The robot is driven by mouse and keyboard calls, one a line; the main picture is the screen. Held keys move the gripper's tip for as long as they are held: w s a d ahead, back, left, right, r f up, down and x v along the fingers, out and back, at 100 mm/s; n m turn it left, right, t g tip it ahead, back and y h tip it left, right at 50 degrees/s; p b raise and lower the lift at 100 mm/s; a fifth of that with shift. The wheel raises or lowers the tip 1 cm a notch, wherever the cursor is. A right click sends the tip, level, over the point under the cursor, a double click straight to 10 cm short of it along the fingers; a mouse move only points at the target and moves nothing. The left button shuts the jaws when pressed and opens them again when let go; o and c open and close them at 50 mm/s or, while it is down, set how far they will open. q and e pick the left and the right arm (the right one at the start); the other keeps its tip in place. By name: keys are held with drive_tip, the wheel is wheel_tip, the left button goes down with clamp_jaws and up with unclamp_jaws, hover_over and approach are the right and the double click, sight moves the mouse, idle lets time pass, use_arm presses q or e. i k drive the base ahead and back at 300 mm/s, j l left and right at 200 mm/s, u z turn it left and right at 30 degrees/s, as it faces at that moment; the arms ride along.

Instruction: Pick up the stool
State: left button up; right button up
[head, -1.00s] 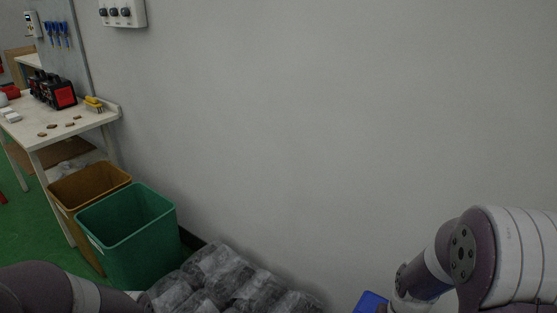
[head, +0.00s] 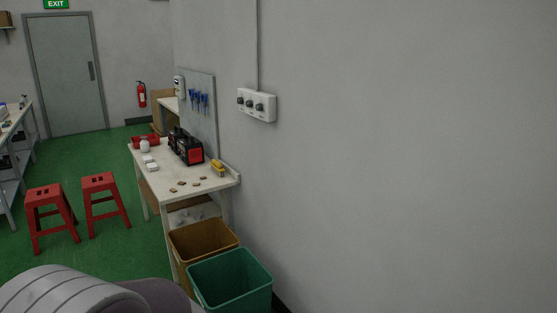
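Two red stools stand upright on the green floor at the left of the head view. The left stool (head: 49,215) is a little nearer, and the right stool (head: 104,203) stands just beside it, with a small gap between them. Each has a flat square top with slots and splayed legs. Part of my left arm shows at the bottom left, but its gripper is out of view. My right arm and gripper are also out of view. Nothing touches either stool.
A white workbench (head: 160,180) with a red and black device (head: 185,147) stands right of the stools. A brown bin (head: 203,243) and a green bin (head: 231,282) stand before it. Shelving (head: 16,150) is at the far left. Green floor is open around the stools.

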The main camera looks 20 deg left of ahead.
sight(36, 197)
drive_tip(key=u, duration=2)
